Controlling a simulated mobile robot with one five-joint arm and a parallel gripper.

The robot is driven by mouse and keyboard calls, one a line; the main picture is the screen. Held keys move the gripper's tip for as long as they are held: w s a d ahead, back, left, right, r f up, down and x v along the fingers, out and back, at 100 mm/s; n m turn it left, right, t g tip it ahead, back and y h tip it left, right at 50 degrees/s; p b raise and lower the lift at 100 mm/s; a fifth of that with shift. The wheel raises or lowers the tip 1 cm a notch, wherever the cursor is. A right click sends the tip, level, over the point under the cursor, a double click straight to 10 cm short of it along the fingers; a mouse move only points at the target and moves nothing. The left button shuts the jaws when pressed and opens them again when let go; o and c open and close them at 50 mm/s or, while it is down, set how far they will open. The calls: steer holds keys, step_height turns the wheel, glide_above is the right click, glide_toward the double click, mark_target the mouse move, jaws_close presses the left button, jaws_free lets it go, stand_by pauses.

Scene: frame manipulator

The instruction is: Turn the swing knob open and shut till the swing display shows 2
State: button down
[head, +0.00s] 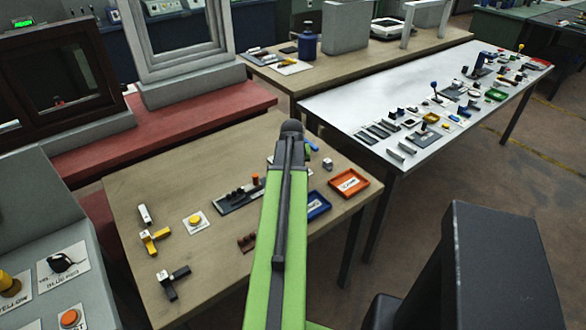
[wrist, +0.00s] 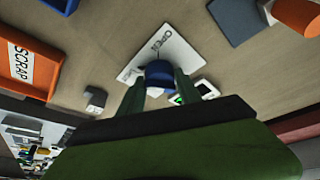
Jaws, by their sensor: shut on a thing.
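The swing knob (wrist: 159,71) is blue and stands on a white plate (wrist: 178,50) marked OPEN in the wrist view. My gripper (wrist: 160,84) is shut on this knob, with one dark finger on each side of it. Just right of the fingers is a small white-framed display (wrist: 204,89) with a green mark near it. A finger partly covers this area, and I cannot read a number. A bit of blue (head: 312,147) shows right of the arm's end.
An orange SCRAP tray (head: 349,183) and a blue tray (head: 319,206) lie right of my arm. A small pale block (head: 327,164) is close by. A dark strip with an orange piece (head: 255,180) lies left. A white table (head: 350,100) with many small parts stands behind right.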

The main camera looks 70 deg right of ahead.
steer(key=shift+w+d+n+t+y, duration=0.15)
steer(key=shift+n+t, duration=0.25)
steer(key=shift+n, duration=0.7)
steer(key=shift+s+n+t+y, duration=0.1)
steer(key=shift+n+t+y, duration=0.25)
steer(key=shift+n, duration=0.75)
steer(key=c, duration=0.8)
jaws_free()
steer(key=shift+c, duration=0.2)
steer(key=shift+a+r+p, duration=0.2)
steer(key=shift+r+p, duration=0.3)
steer(key=shift+p, duration=0.05)
steer(key=p+v, duration=1.5)
steer(key=v, duration=0.1)
steer(key=shift+s, duration=0.3)
